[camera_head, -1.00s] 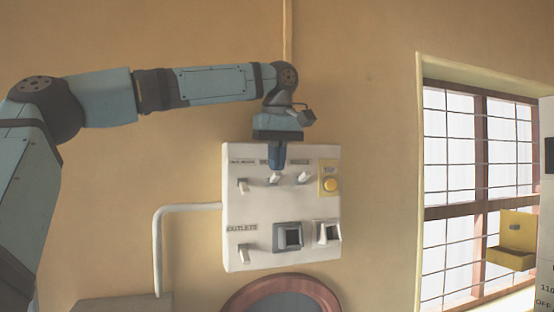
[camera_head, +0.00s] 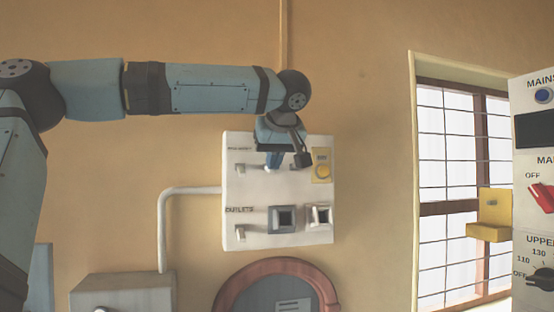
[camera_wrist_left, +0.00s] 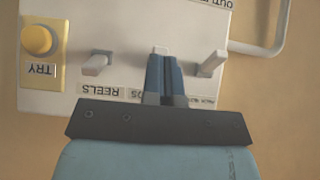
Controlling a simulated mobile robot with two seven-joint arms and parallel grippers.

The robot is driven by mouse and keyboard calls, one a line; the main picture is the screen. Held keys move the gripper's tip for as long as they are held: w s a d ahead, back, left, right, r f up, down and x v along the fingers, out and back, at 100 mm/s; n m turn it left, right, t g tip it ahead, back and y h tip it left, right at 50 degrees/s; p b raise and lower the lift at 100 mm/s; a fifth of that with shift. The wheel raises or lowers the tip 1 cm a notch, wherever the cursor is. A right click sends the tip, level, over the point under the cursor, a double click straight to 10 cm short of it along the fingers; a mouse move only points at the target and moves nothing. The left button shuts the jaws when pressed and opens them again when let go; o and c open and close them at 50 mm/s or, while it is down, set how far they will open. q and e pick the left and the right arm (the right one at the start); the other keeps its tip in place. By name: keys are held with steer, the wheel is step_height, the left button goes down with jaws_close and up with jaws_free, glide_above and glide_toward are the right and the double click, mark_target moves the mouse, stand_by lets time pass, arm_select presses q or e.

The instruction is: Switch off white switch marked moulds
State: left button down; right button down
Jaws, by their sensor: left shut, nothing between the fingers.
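A white panel (camera_head: 255,190) on the wall carries a top row of small white switches. The wrist view shows this panel (camera_wrist_left: 130,20) upside down. There the middle switch (camera_wrist_left: 160,49) pokes out just beyond my left fingertips, and its label, partly hidden by the fingers, shows only the end of a word. My left gripper (camera_wrist_left: 164,60) is shut and empty, its blue fingers at or very near this switch; contact cannot be told. In the head view the left gripper (camera_head: 273,164) comes down from above and hides most of the middle switch. My right gripper is not in view.
Beside it are the REELS switch (camera_wrist_left: 97,62), another switch (camera_wrist_left: 212,62) and the yellow TRY button (camera_wrist_left: 38,39). Below are an OUTLETS switch (camera_head: 240,232) and square sockets (camera_head: 282,219). A control panel (camera_head: 530,165) stands at the far right.

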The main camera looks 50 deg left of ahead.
arm_select(q)
steer(key=shift+w+d+r, duration=0.1)
steer(key=shift+r+p, duration=0.7)
steer(key=shift+p, duration=0.1)
steer(key=b+v, duration=0.1)
steer(key=v, duration=1.3)
